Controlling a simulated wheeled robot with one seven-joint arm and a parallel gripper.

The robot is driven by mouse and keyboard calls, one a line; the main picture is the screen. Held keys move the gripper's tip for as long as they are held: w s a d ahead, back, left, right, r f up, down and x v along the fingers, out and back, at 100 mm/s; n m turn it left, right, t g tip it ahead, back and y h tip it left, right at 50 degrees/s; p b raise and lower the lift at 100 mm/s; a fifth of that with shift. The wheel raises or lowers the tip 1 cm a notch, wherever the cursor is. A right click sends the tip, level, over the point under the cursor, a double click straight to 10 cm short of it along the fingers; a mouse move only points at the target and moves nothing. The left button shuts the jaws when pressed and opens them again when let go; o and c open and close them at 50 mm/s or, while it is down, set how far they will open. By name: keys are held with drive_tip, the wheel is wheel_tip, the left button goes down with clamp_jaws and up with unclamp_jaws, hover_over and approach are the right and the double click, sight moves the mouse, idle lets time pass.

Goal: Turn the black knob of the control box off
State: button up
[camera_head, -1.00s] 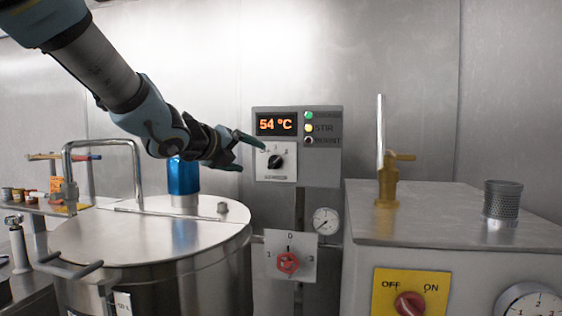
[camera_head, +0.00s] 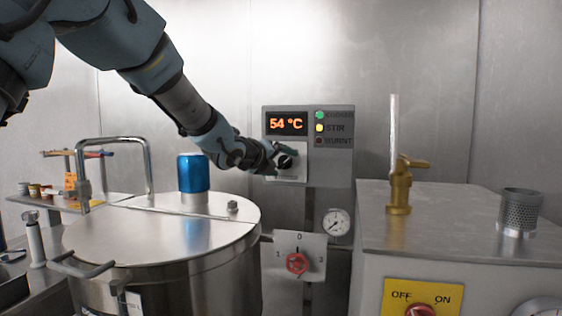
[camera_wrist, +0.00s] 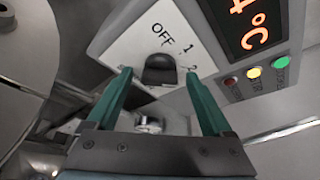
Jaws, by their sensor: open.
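The control box (camera_head: 340,165) is on the back wall, with an orange 54 °C display and several small lamps. Its black knob (camera_head: 286,161) sits on a white plate marked OFF, 1 and 2; it shows close up in the wrist view (camera_wrist: 159,70). My gripper (camera_head: 285,160) is at the knob, its green fingers open. In the wrist view its fingertips (camera_wrist: 158,74) lie on either side of the knob with gaps showing. I cannot tell which mark the knob points to.
A large steel pot (camera_head: 160,235) with a blue cylinder (camera_head: 193,173) on its lid stands below my arm. A red knob (camera_head: 297,263) is below the box. A grey machine (camera_head: 450,225) with a brass tap (camera_head: 400,190) stands at right.

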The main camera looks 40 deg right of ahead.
drive_tip(key=shift+c, duration=0.2)
clamp_jaws()
idle(0.6)
